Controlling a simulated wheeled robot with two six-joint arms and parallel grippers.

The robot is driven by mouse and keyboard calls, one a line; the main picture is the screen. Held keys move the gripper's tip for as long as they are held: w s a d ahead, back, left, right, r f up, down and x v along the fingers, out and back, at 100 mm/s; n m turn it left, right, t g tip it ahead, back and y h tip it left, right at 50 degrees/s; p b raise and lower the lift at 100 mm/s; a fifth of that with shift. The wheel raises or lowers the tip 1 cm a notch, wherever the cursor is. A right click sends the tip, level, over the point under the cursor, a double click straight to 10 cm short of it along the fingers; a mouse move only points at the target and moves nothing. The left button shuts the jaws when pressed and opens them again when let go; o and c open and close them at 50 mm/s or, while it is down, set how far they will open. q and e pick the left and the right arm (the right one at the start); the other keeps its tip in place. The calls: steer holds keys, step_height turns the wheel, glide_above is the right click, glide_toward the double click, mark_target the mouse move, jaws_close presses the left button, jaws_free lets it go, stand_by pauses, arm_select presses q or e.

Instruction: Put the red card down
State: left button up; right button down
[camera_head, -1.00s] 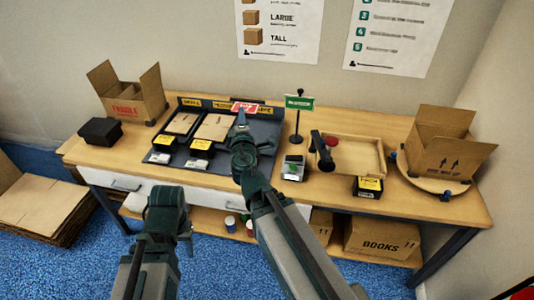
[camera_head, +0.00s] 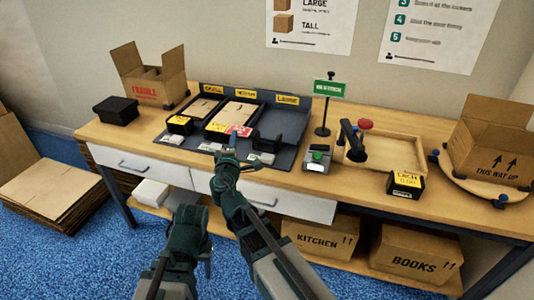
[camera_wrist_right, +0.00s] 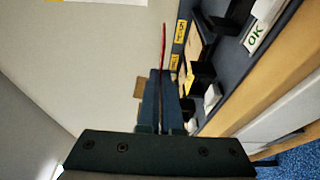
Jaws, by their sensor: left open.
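The red card (camera_head: 238,130) is a small red rectangle with pale print, at the tips of my right gripper (camera_head: 231,146). In the right wrist view the card shows nearly edge-on as a thin red strip (camera_wrist_right: 163,45) between the closely set fingers (camera_wrist_right: 162,95). My right gripper is shut on it. In the head view the card appears in front of the middle and large bays of the dark sorting tray (camera_head: 290,152); whether it touches anything is unclear. My left gripper (camera_head: 188,222) is low, in front of the bench; its fingers are hard to make out.
The tray has yellow labels and flat cartons in its left bays; the large bay looks empty. A green sign (camera_head: 328,89), a small device (camera_head: 317,158) and a wooden tray (camera_head: 385,150) stand right. Open cartons (camera_head: 150,75) (camera_head: 490,140) stand at both ends.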

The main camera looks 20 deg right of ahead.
arm_select(q)
step_height(320, 180, down, 4)
steer(key=shift+b, duration=1.25)
arm_select(e)
steer(key=f, duration=0.1)
steer(key=a+f, duration=0.2)
steer(key=f, duration=0.1)
steer(key=shift+w+a, duration=0.2)
steer(key=shift+w, duration=0.1)
steer(key=w+d, duration=0.2)
steer(key=d, duration=0.2)
steer(key=w+d+f+b, duration=0.1)
steer(key=w+d, duration=0.2)
steer(key=d, duration=0.2)
steer(key=w+d, duration=0.2)
steer(key=d, duration=0.3)
steer(key=shift+w+d+f, duration=0.1)
steer(key=shift+w+f, duration=0.1)
steer(key=shift+w, duration=0.05)
arm_select(q)
steer(key=shift+f+b, duration=2)
steer(key=shift+f, duration=0.45)
arm_select(e)
steer(key=shift+f, duration=1.75)
arm_select(q)
steer(key=shift+f, duration=0.15)
arm_select(e)
steer(key=shift+f, duration=0.1)
